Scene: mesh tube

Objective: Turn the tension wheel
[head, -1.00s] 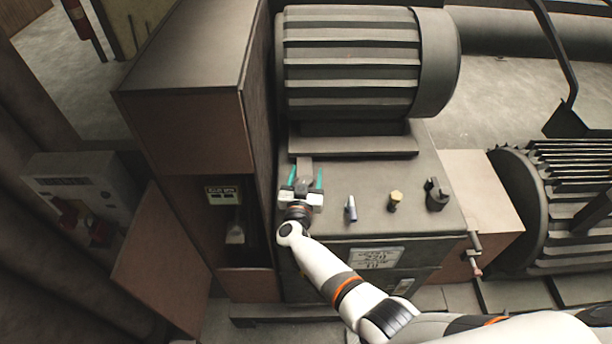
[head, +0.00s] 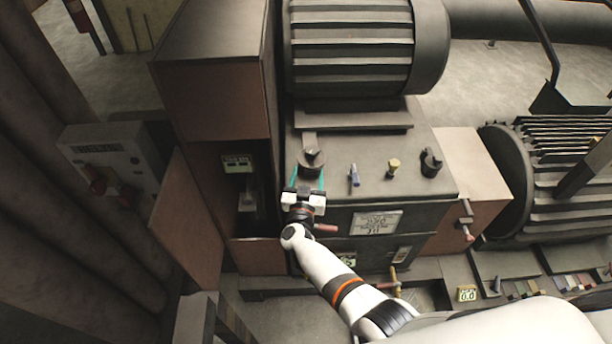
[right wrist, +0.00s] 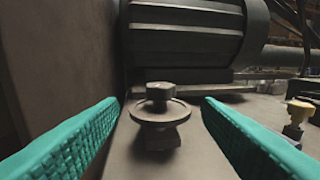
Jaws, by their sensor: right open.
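A dark round wheel (head: 311,162) with a knob on top sits on the machine's top, near its left side. I take it to be the tension wheel. In the right wrist view the wheel (right wrist: 160,114) shows as a flat disc on a short base, centred between the teal fingers and beyond them. My right gripper (head: 309,181) is open and empty, just on the near side of the wheel, with its fingertips pointing at it. I cannot tell whether either finger touches it. My left gripper is out of view.
Right of the wheel stand a blue-grey lever (head: 354,176), a yellow knob (head: 393,167) and a dark switch (head: 431,162). A ribbed motor (head: 350,50) rises behind. A tall brown cabinet (head: 215,110) stands close on the left. A red-tipped handle (head: 467,226) juts out at the right.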

